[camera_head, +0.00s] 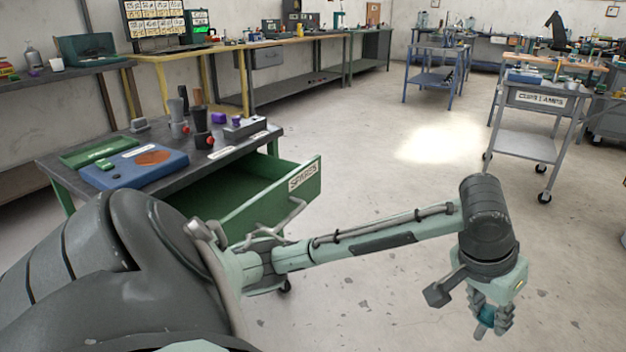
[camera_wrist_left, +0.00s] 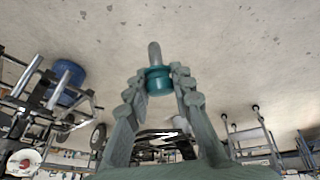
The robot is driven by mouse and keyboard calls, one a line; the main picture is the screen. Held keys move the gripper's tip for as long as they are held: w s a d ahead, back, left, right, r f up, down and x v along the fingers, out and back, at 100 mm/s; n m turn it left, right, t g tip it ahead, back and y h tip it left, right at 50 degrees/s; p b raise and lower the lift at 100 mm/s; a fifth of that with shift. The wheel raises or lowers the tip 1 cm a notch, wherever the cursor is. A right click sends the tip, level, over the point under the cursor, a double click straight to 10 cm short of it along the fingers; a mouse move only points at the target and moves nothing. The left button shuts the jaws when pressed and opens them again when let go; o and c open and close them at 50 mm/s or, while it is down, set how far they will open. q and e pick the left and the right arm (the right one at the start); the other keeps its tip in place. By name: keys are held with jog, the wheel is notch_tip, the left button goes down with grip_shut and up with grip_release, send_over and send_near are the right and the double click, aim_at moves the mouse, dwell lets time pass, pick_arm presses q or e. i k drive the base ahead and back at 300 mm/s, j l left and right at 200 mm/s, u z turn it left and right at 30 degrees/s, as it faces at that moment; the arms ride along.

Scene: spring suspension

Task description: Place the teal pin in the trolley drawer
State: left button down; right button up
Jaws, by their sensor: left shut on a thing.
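The teal pin (camera_wrist_left: 158,82) is between the fingers of my left gripper (camera_wrist_left: 160,88) in the left wrist view, its grey tip sticking out past them. In the head view my left gripper (camera_head: 489,318) hangs at the lower right, shut on the teal pin (camera_head: 487,315), over open floor. The trolley (camera_head: 100,160) stands at the left with its green drawer (camera_head: 265,205), labelled SPARES, pulled out. My arm covers part of the drawer's front, and little of its inside shows. The gripper is well to the right of the drawer. My right gripper is not in view.
The trolley top holds a blue tray (camera_head: 135,167), a green tray (camera_head: 95,152), dark cylinders and purple pieces. A grey cart (camera_head: 530,145) stands at the right. Workbenches line the back wall. The middle floor is clear.

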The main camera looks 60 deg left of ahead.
aim_at(224, 197)
jog(key=u, duration=1.5)
jog(key=i+u, duration=0.15)
jog(key=i, duration=0.85)
